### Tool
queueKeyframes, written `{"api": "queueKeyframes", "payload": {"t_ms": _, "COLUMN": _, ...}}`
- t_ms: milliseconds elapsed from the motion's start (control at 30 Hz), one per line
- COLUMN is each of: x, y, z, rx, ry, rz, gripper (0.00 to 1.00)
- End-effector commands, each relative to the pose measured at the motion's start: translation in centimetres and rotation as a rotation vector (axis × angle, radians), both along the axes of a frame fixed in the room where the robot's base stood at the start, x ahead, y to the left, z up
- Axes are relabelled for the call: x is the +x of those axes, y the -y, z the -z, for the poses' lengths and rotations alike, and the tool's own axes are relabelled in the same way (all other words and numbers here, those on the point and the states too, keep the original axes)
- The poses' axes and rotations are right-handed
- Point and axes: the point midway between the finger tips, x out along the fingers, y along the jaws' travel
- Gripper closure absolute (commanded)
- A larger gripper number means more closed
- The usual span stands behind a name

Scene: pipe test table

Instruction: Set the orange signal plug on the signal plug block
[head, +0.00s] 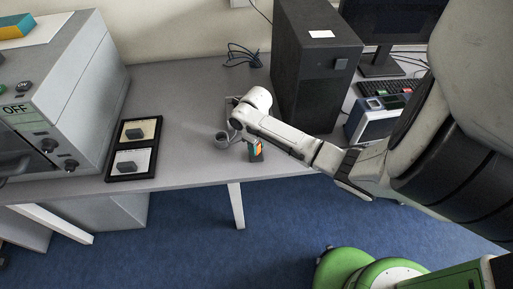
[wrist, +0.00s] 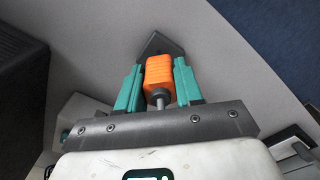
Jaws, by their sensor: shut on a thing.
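The orange signal plug (wrist: 159,72) is between the teal fingers of my gripper (wrist: 159,84) in the wrist view, with its grey stem towards the palm. A dark grey block (wrist: 160,43), which looks like the signal plug block, lies just beyond the plug's far end. I cannot tell whether plug and block touch.
Two framed trays (head: 118,168) with small dark blocks lie further left, beside a grey control cabinet (head: 60,95). A black computer tower (head: 312,65) stands behind my arm. Table (head: 180,90) is clear behind the cup.

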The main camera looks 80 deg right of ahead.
Motion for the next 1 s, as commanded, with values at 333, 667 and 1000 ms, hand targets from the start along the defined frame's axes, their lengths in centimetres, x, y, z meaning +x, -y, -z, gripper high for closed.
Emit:
{"api": "queueKeyframes", "payload": {"t_ms": 333, "x": 0.0, "y": 0.0, "z": 1.4, "rx": -0.001, "ry": 0.001, "rz": -0.001, "gripper": 1.00}}
{"api": "queueKeyframes", "payload": {"t_ms": 667, "x": 0.0, "y": 0.0, "z": 1.6, "rx": -0.001, "ry": 0.001, "rz": -0.001, "gripper": 0.51}}
{"api": "queueKeyframes", "payload": {"t_ms": 1000, "x": -0.1, "y": 0.0, "z": 1.6, "rx": -0.001, "ry": 0.001, "rz": -0.001, "gripper": 0.39}}
